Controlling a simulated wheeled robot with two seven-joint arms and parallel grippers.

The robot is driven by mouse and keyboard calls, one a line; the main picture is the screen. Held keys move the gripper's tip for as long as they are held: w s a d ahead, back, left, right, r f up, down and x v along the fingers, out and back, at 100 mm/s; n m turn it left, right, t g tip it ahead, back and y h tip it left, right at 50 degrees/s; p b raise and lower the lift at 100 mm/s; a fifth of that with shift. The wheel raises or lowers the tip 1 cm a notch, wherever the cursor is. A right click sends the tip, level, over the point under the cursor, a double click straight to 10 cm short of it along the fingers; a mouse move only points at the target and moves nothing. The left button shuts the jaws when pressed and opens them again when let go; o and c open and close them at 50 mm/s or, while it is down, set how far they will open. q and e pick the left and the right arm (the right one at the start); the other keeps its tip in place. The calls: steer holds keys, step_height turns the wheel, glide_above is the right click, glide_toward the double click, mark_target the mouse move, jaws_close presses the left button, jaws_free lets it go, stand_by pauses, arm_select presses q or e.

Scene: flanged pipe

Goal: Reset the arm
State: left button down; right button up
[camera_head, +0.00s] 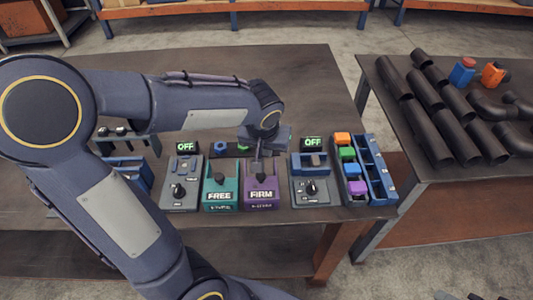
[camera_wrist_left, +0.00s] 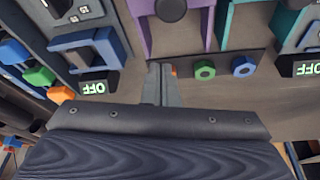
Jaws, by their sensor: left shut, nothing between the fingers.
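My left arm (camera_head: 203,100) reaches in from the left over the dark table. My left gripper (camera_head: 258,165) points down at the purple FIRM box (camera_head: 262,197), close to its back side. In the left wrist view the gripper's fingers (camera_wrist_left: 161,82) are together and empty, above the table beside the purple box (camera_wrist_left: 178,28). How far the tips are above the surface is hard to tell. My right gripper is not in view.
Green (camera_wrist_left: 204,70) and blue nuts (camera_wrist_left: 243,66) lie behind the boxes. Black pipes (camera_head: 427,105) cover the right table.

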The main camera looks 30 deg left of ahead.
arm_select(q)
steer(key=a+v, duration=0.1)
steer(key=v, duration=0.7)
steer(key=s+d+f+t+h, duration=0.1)
steer(key=s+h, duration=0.1)
steer(key=s, duration=0.6)
steer(key=s+d+f+m+t+h, duration=0.1)
steer(key=s+d+f+h, duration=0.1)
steer(key=s, duration=0.5)
steer(key=shift+s+d+f+m+h, duration=0.2)
steer(key=shift+s+d+m+h, duration=0.1)
steer(key=shift+s+d+h, duration=0.15)
steer(key=shift+a, duration=0.1)
